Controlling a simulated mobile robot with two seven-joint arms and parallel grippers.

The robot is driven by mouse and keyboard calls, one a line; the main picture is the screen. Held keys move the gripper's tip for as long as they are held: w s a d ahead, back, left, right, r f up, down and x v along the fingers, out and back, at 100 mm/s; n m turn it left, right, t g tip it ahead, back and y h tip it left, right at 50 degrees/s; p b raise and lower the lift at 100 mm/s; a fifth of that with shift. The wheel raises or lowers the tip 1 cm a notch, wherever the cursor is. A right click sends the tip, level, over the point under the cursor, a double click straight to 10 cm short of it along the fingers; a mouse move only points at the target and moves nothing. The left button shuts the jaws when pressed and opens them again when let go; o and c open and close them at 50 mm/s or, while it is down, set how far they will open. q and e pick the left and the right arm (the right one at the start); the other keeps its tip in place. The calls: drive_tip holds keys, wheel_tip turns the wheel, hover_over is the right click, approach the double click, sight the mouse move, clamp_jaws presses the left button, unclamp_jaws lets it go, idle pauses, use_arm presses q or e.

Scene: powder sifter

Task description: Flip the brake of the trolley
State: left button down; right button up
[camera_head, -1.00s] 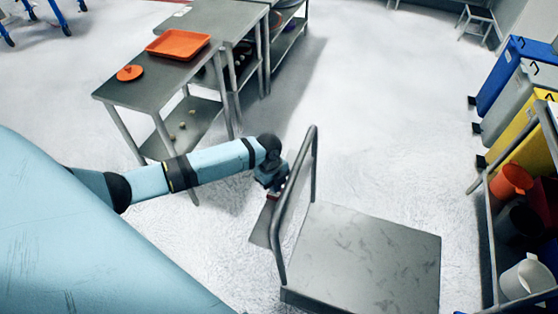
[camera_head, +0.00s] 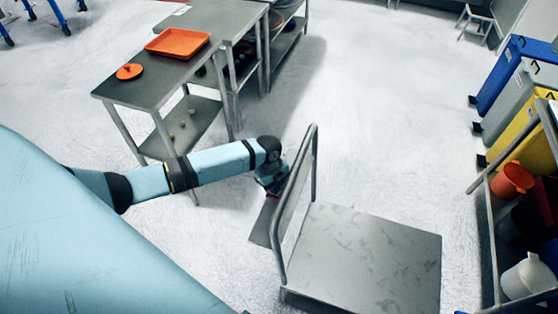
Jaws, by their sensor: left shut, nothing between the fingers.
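The grey flatbed trolley (camera_head: 365,255) stands at the lower middle, its tall bent handle (camera_head: 282,240) along its left side. A flat grey plate (camera_head: 262,228) shows at the handle's left, partly behind the bar. I cannot tell whether it is the brake. My left gripper (camera_head: 272,192) is shut and empty beside the handle's left side, above the upper end of this plate, with a small red part showing under it. The handle and my wrist partly hide the fingers, so contact is unclear. My right gripper is not in view.
Grey tables stand at the upper left, with an orange tray (camera_head: 177,43) and an orange lid (camera_head: 129,71). Blue, grey and yellow bins (camera_head: 514,75) and a cart with containers (camera_head: 525,278) line the right. The floor between is clear.

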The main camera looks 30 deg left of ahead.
use_arm(q)
drive_tip(key=shift+f+b, duration=0.3)
drive_tip(key=shift+f, duration=0.25)
drive_tip(key=shift+r+p, duration=1.2)
drive_tip(key=shift+r, duration=0.05)
wheel_tip(320, 180, up, 2)
drive_tip(key=shift+p, duration=1)
wheel_tip(320, 180, up, 3)
drive_tip(key=shift+f+p, duration=0.15)
drive_tip(key=shift+p, duration=1.1)
drive_tip(key=shift+f, duration=0.1)
drive_tip(key=shift+s, duration=0.1)
